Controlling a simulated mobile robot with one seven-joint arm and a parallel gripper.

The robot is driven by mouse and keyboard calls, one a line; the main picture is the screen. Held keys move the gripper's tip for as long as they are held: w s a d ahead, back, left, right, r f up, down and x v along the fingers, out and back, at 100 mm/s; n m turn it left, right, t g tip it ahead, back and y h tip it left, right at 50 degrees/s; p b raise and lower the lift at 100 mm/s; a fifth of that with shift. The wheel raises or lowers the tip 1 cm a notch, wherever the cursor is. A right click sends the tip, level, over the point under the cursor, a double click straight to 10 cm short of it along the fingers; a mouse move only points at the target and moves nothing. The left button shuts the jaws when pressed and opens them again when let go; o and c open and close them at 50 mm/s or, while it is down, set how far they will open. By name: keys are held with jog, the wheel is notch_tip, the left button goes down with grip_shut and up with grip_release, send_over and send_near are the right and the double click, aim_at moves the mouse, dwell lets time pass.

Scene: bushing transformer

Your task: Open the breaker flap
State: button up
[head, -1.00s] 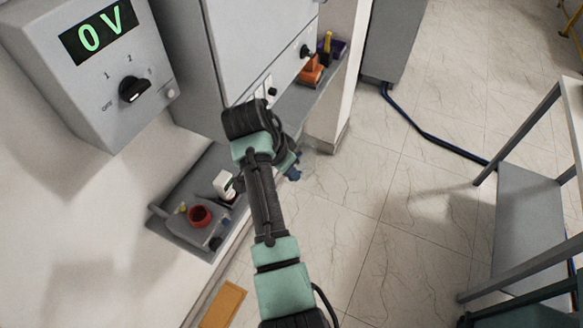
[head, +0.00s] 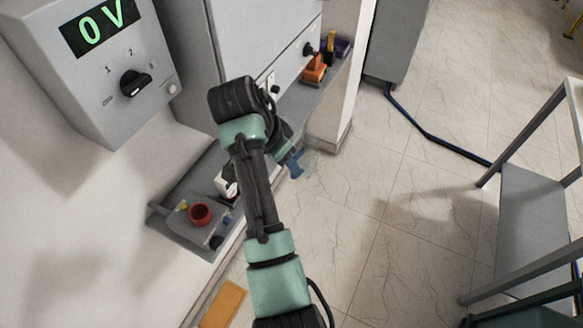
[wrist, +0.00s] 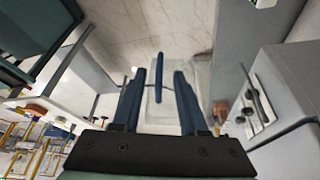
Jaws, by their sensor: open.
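In the wrist view, a see-through panel (wrist: 173,95), which looks like the breaker flap, lies ahead of my gripper (wrist: 159,76). A blue upright bar (wrist: 158,66) stands between the two blue fingers, with a gap visible on both sides. The fingers are apart and not closed on it. In the head view my gripper (head: 295,164) shows as a small blue shape beyond my wrist, right of the grey cabinet's lower edge. The clear panel shows only faintly beside it. My arm hides the cabinet side of the flap, so its hinge cannot be seen.
A grey cabinet (head: 255,40) with a black knob stands behind my arm. A shelf (head: 302,101) holds orange and purple items. A grey tray (head: 183,230) with a red ring is at lower left. A metal table (head: 535,205) stands right. Floor between is clear.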

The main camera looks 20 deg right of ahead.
jog(key=p+v, duration=0.2)
jog(key=v, duration=0.7)
jog(key=shift+p, duration=0.4)
jog(key=shift+s+f, duration=0.1)
jog(key=w+a+r+n+t+b, duration=0.2)
jog(key=w+r+n+t+b, duration=0.2)
jog(key=w+r+t, duration=0.45)
jog(key=s+a+r+n+t+b, duration=0.1)
jog(key=a+r+n+t, duration=0.15)
jog(key=r, duration=0.35)
jog(key=s+a+r+n+t+b, duration=0.1)
jog(key=r+t, duration=0.3)
jog(key=r, duration=0.3)
jog(key=s+a+r+n+t+y+b, duration=0.1)
jog(key=s+a+r+n+t+y, duration=0.1)
jog(key=s+r+t, duration=0.3)
jog(key=s+a+r+n+t+y+b, duration=0.1)
jog(key=s+r+t, duration=0.4)
jog(key=s+r, duration=0.7)
jog(key=s+a+n+y, duration=0.1)
jog(key=a+n, duration=0.1)
jog(key=shift+a+r+n+t+b, duration=0.25)
jog(key=shift+r+n+t+b, duration=0.1)
jog(key=shift+t, duration=0.05)
